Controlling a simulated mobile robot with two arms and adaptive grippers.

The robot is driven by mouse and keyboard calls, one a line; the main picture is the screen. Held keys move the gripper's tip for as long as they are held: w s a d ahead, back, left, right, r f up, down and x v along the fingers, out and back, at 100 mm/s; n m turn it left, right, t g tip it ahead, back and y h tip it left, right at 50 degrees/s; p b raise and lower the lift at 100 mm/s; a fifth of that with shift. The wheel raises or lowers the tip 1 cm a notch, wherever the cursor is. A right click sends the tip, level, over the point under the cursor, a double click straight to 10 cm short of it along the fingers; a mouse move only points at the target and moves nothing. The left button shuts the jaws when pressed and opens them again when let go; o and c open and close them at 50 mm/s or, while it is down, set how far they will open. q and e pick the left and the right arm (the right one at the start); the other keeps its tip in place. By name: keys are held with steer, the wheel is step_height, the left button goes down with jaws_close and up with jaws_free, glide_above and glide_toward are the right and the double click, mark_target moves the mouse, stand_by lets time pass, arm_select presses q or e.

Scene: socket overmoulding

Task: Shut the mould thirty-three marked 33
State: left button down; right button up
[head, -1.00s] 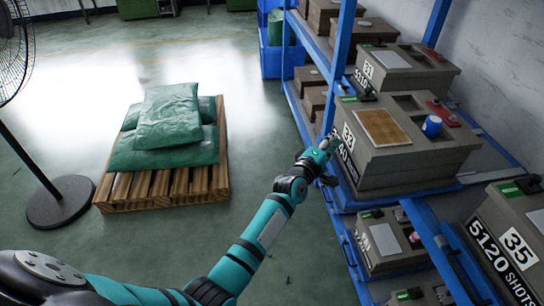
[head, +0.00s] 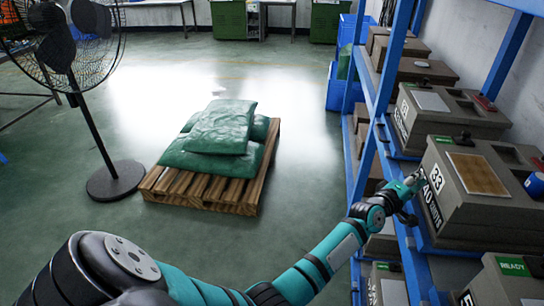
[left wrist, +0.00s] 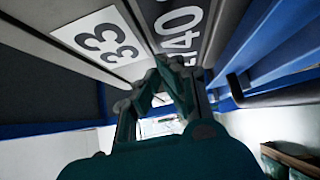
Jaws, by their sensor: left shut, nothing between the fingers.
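The mould marked 33 (head: 490,215) is a grey-brown block on the blue shelf at the right of the head view. It has a tan panel on top and white labels on its front face. My left gripper (head: 416,181) is shut and empty, close against that labelled face beside the 33 label. I cannot tell whether fingertips touch the face or whether the mould is fully closed. My right gripper is out of view.
Another mould (head: 455,125) stands behind on the same shelf, and one with a green READY tag (head: 510,268) is at the lower right. A blue shelf post (head: 383,95) rises beyond my gripper. A pallet (head: 200,192) with green sacks and a fan (head: 92,130) stand left. Floor between is clear.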

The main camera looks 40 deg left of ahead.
arm_select(q)
steer(key=shift+w+d, duration=0.1)
steer(key=shift+d, duration=0.1)
steer(key=shift+r, duration=0.1)
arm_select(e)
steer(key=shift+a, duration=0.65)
arm_select(q)
steer(key=shift+d+r, duration=0.1)
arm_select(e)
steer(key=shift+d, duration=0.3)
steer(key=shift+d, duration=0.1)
